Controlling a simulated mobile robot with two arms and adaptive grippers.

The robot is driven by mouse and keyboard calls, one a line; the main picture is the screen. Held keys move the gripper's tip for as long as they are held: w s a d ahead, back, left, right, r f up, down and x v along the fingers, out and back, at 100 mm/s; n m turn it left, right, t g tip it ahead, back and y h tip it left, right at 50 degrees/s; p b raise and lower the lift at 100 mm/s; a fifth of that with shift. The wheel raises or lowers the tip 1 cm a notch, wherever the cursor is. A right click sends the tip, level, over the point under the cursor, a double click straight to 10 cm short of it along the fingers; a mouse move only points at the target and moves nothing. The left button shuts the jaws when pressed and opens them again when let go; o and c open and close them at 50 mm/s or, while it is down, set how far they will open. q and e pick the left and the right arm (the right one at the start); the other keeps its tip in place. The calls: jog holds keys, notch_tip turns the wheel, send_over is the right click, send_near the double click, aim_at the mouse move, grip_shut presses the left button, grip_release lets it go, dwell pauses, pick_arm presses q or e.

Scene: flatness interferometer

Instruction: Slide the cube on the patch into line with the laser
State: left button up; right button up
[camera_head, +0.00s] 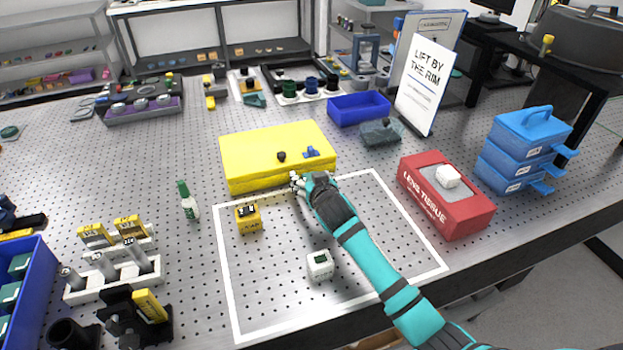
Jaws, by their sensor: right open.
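A white outline (228,290) marks a square patch on the perforated table. A smaller yellow block (248,218) with black parts on top stands at the patch's left rear. A large yellow box (265,160) lies along the patch's rear edge; I cannot tell whether it is the laser, and no beam shows. My right gripper (299,184) is open at the box's front right corner, behind the white cube and apart from it. My left gripper is out of view.
A red lens tissue box (460,212) with a white block on it stands right of the patch, near blue stacked drawers (520,165). The patch's middle is mostly clear.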

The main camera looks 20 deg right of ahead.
grip_shut()
dwell(0.4)
jog(key=shift+s, duration=0.15)
